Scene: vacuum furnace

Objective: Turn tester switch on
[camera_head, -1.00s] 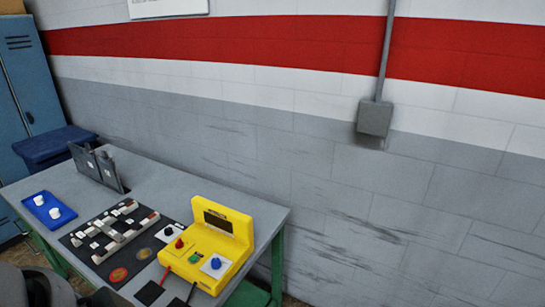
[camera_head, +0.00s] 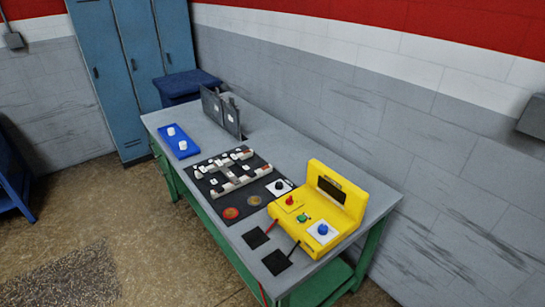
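The yellow tester (camera_head: 335,205) stands near the right end of the grey-topped table (camera_head: 365,225). It has a dark screen (camera_head: 331,189) on its raised back. Its sloped front carries a red knob (camera_head: 290,200), a green knob (camera_head: 303,218) and a blue knob (camera_head: 323,229) on a white plate. A black knob on a white plate (camera_head: 279,186) sits just left of the tester. Which of these is the switch, and its setting, I cannot tell. Neither of my grippers shows in this view.
A black board with pale blocks (camera_head: 228,183) and a blue tray with two white pieces (camera_head: 180,141) lie on the table. Grey upright panels (camera_head: 221,112) stand behind them. Two black pads (camera_head: 276,262) lie at the front. Blue lockers (camera_head: 116,60) stand behind; the floor (camera_head: 110,225) at left is open.

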